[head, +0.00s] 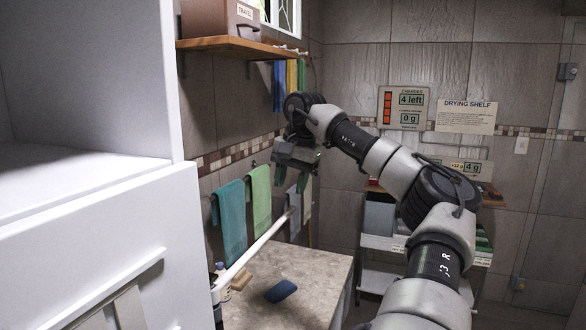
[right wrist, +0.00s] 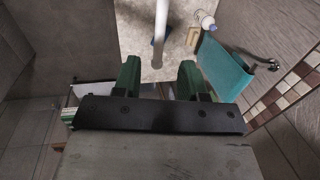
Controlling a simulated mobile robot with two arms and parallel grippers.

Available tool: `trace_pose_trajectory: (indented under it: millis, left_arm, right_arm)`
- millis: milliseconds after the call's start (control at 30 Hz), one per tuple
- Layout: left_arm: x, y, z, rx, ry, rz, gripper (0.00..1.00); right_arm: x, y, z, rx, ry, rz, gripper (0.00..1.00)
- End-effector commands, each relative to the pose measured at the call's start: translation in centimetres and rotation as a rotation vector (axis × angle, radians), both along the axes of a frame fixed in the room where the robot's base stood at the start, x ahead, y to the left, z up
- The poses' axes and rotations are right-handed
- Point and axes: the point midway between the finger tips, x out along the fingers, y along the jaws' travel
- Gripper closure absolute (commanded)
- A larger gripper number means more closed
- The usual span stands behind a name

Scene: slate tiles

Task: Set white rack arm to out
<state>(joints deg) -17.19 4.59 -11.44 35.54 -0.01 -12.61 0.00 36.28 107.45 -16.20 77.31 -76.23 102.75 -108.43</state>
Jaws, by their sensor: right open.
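The white rack arm (head: 255,248) is a long thin rod in the head view. It runs slantwise above the counter, from near the hanging towels down toward the bottles at lower left. In the right wrist view the rack arm (right wrist: 160,22) comes in from the top edge, and its visible end lies ahead of the gap between my fingers. My right gripper (head: 292,177) is above the rod's far end, beside the towels, and seems apart from it. In the right wrist view the right gripper (right wrist: 160,78) is open, with nothing between its green fingers. My left gripper is not in view.
A stone-topped counter (head: 310,285) holds a dark blue item (head: 281,291) and bottles (head: 222,270). A teal towel (head: 231,222) and a green towel (head: 259,200) hang on the left wall. A wooden shelf (head: 235,45) is above. A large white cabinet (head: 90,215) fills the left.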

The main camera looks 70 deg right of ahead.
Motion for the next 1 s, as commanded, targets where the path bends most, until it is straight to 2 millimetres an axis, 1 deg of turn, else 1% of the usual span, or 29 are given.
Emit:
trace_pose_trajectory:
  millis: [33,100,233,1000]
  left_arm:
    - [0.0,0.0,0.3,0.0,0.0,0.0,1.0]
    - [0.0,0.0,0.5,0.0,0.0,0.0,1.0]
    - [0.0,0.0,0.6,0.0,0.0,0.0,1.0]
    - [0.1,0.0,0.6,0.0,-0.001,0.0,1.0]
  right_arm:
    - [-0.2,0.0,0.9,-0.001,0.003,-0.001,0.58]
    - [-0.4,-0.1,1.8,-0.002,0.002,-0.002,0.58]
    - [-0.5,0.0,2.7,0.0,0.002,-0.001,0.58]
    - [-0.6,0.0,2.9,0.0,0.0,0.0,0.58]
